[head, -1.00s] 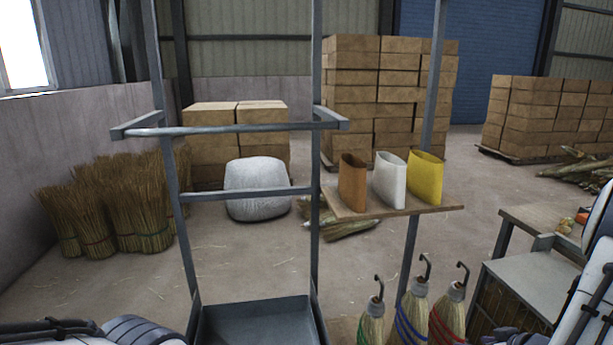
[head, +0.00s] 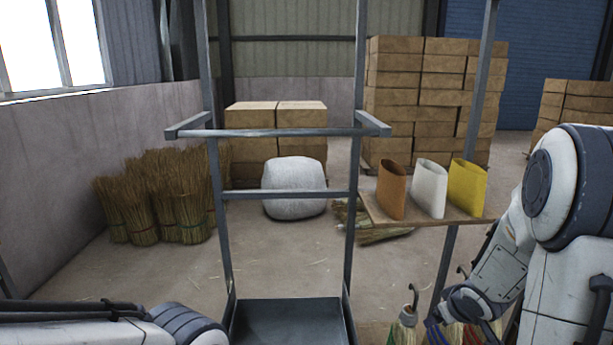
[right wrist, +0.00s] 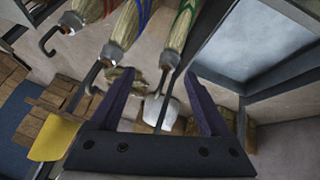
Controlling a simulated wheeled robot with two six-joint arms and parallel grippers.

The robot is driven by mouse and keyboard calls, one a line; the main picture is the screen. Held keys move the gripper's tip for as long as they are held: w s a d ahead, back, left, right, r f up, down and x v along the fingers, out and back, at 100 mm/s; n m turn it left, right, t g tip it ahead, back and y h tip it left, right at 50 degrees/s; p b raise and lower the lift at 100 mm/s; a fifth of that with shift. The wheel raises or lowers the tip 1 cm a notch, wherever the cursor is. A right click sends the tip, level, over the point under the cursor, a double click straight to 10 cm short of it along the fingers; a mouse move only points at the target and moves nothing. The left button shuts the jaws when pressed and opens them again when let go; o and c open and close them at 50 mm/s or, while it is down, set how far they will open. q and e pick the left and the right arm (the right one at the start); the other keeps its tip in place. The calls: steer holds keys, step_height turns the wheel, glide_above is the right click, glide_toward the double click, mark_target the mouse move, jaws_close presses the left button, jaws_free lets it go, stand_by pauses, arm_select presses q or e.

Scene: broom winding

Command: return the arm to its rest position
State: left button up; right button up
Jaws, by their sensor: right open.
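My right arm (head: 560,200) comes in from the right in the head view and bends down in front of the brooms; its gripper is not distinguishable there. In the right wrist view my right gripper (right wrist: 160,76) is open, its two dark fingers apart with nothing clearly held between them. Hooked brooms show at the top of that view: one with a blue band (right wrist: 125,27) and one with a green band (right wrist: 180,25). In the head view one broom (head: 404,328) shows at the bottom; the others are partly hidden by my arm. My left arm (head: 90,325) lies along the lower left edge, its gripper out of view.
A grey metal frame (head: 270,133) with a tray (head: 290,318) stands ahead. A wooden shelf (head: 445,219) holds brown (head: 391,190), white (head: 428,188) and yellow (head: 467,188) sleeves, close to my right arm. Straw bundles (head: 150,195) and stacked boxes (head: 430,95) stand behind. Floor at left is open.

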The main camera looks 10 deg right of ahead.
steer(key=s+a+r+n+g+y+p, duration=0.1)
steer(key=s+a+r, duration=0.15)
steer(key=a, duration=0.75)
steer(key=s+a+r+n+g, duration=0.1)
steer(key=s+a+r, duration=0.15)
steer(key=a, duration=0.75)
steer(key=s+a+r+n+g+y, duration=0.1)
steer(key=s+a+r+n+g, duration=0.1)
steer(key=s+a, duration=0.4)
steer(key=s+a+r+n+g+y+p, duration=0.1)
steer(key=s+a+r+n+g, duration=0.1)
steer(key=s+a, duration=0.5)
steer(key=s, duration=0.4)
steer(key=shift+s+a+g, duration=0.25)
steer(key=shift+s+g, duration=0.05)
steer(key=shift+s, duration=0.1)
